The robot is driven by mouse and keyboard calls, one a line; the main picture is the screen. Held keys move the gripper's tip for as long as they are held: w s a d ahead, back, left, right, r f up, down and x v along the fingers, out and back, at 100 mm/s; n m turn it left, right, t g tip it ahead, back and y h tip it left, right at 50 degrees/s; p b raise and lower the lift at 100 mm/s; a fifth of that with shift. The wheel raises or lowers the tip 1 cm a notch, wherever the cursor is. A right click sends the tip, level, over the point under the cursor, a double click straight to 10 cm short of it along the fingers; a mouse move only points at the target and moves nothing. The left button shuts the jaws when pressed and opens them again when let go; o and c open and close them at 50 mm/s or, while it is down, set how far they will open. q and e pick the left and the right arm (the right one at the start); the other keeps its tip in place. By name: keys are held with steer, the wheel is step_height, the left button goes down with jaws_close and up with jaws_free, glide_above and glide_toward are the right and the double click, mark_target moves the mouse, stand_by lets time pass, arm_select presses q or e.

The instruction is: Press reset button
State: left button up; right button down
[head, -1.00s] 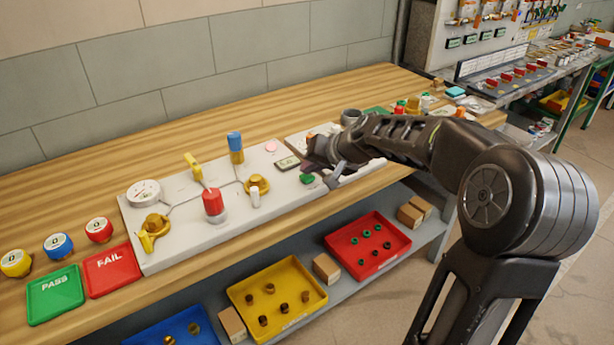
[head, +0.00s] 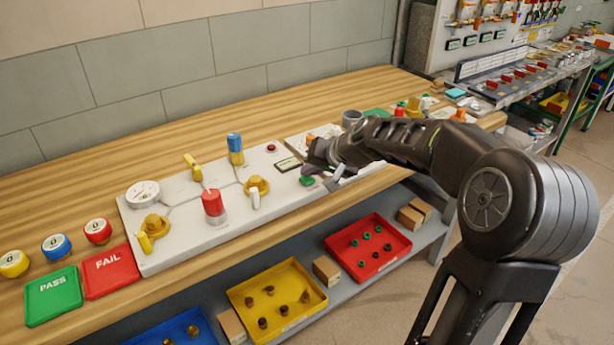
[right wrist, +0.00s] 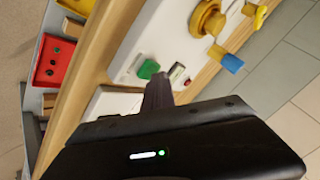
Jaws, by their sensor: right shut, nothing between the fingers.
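The green button (head: 307,181) is on the right end of the white valve board (head: 180,250). It also shows in the right wrist view (right wrist: 148,69). My right gripper (head: 307,169) is shut and empty, with its tips close beside the green button. I cannot tell whether they touch it. A small display (head: 288,163) and a dark red round lamp (head: 271,148) sit behind the button on the board. No label reading "reset" is legible. My left gripper is not in view.
The board also carries a red-capped part (head: 213,203), a blue-handled valve (head: 235,148), yellow-handled valves and a gauge (head: 143,193). PASS (head: 53,295) and FAIL (head: 110,271) pads lie at left. A grey cup (head: 351,118) stands behind my right arm.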

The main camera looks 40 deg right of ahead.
mark_target(310, 180)
steer(key=shift+r+p, duration=0.5)
steer(key=shift+r, duration=0.35)
steer(key=shift+r+p, duration=1.8)
steer(key=shift+r, duration=0.75)
steer(key=shift+f, duration=0.15)
